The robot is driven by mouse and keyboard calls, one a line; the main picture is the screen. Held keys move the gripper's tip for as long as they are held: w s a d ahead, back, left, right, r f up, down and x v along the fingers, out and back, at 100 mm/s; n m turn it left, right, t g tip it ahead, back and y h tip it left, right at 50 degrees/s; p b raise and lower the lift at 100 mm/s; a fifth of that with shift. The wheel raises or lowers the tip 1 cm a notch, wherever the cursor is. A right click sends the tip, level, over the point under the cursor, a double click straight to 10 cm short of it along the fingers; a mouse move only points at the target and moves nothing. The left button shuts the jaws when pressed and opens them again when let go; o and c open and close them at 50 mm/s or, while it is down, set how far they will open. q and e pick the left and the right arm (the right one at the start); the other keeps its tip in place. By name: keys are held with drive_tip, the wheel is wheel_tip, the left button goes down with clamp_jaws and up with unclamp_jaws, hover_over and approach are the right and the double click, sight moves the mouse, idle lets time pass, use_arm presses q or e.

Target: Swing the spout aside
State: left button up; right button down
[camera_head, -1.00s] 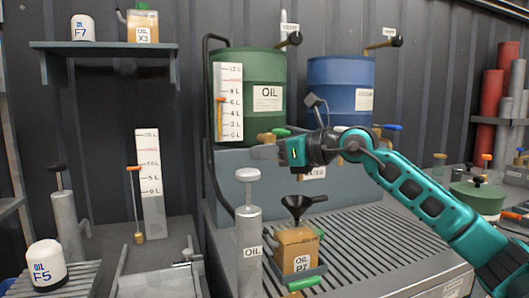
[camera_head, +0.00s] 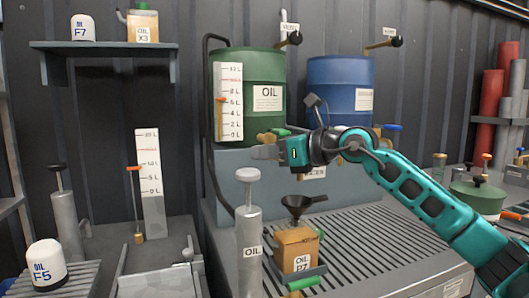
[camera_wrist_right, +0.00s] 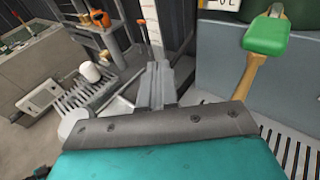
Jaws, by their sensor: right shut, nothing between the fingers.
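The green oil drum (camera_head: 262,72) has a brass spout (camera_head: 265,138) with a green handle low on its front. In the right wrist view the spout (camera_wrist_right: 249,76) hangs down below its green handle (camera_wrist_right: 266,38), to the right of the fingers. My right gripper (camera_head: 262,152) is shut and empty, just below the spout in the head view. In the wrist view its fingers (camera_wrist_right: 157,75) lie together, apart from the spout. Whether they touch it elsewhere is not visible. My left gripper is not in view.
Below stands the amber P7 oil container (camera_head: 297,245) with a black funnel (camera_head: 299,202), on a slatted bench (camera_head: 370,245). A grey pump cylinder (camera_head: 249,240) stands to its left. A blue drum (camera_head: 340,87) is on the right, behind my arm.

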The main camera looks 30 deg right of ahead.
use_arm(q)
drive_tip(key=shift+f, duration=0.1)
use_arm(e)
drive_tip(key=shift+s+d, duration=0.1)
use_arm(q)
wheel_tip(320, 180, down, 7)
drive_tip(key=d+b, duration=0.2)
drive_tip(key=b, duration=0.8)
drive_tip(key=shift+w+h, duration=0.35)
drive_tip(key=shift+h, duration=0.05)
use_arm(e)
drive_tip(key=v, duration=1.2)
drive_tip(key=shift+s, duration=0.35)
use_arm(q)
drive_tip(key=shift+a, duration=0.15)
use_arm(e)
drive_tip(key=shift+d, duration=0.1)
